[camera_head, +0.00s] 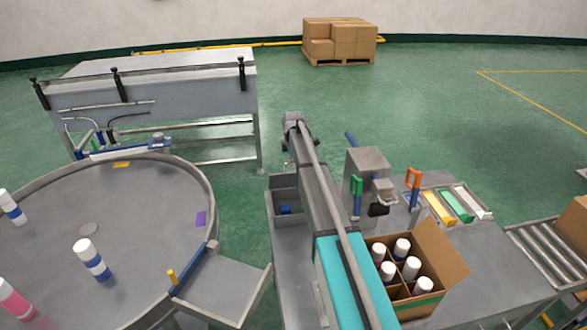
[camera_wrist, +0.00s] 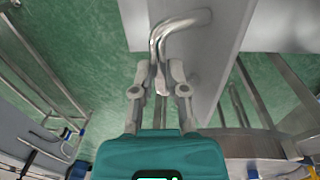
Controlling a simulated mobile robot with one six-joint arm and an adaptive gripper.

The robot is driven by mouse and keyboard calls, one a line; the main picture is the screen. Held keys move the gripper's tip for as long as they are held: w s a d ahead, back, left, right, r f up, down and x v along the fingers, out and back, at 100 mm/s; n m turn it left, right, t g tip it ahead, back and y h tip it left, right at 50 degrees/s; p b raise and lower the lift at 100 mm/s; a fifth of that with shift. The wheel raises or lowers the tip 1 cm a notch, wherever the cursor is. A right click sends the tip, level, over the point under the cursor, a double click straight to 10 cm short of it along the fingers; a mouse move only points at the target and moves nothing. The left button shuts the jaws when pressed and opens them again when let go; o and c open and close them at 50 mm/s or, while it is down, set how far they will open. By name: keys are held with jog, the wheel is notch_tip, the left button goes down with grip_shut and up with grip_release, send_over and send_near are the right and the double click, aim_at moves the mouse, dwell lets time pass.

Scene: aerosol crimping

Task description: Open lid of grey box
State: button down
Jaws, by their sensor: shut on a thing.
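My gripper (camera_wrist: 159,80) has its teal body at the bottom of the wrist view. Its two grey fingers are closed around a bent metal handle (camera_wrist: 176,24). The handle curves to a plain light grey panel (camera_wrist: 217,50); I cannot tell whether this panel is the lid itself. In the head view, a large grey box (camera_head: 190,95) on legs stands at the back left, with black clamps along its top. Its top looks closed. In the head view my arm hides the gripper and the handle.
A round grey table (camera_head: 130,240) with bottles fills the left. An open carton (camera_head: 440,260) with several white-capped bottles stands on the right bench, near a small grey machine (camera_head: 366,165). Stacked boxes (camera_head: 340,40) stand far back. Green floor is clear beyond the bench.

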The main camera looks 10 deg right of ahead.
jog(key=w+f+b, duration=0.2)
jog(key=w, duration=0.9)
jog(key=shift+w+d+f+b, duration=0.15)
jog(key=shift+d+f+b, duration=0.15)
jog(key=shift+d+b, duration=0.1)
jog(key=shift+w, duration=0.15)
jog(key=c, duration=0.9)
grip_release()
jog(key=shift+c, duration=0.2)
jog(key=shift+o, duration=1.3)
jog(key=shift+w+f, duration=0.15)
jog(key=shift+f, duration=0.05)
jog(key=shift+s, duration=0.2)
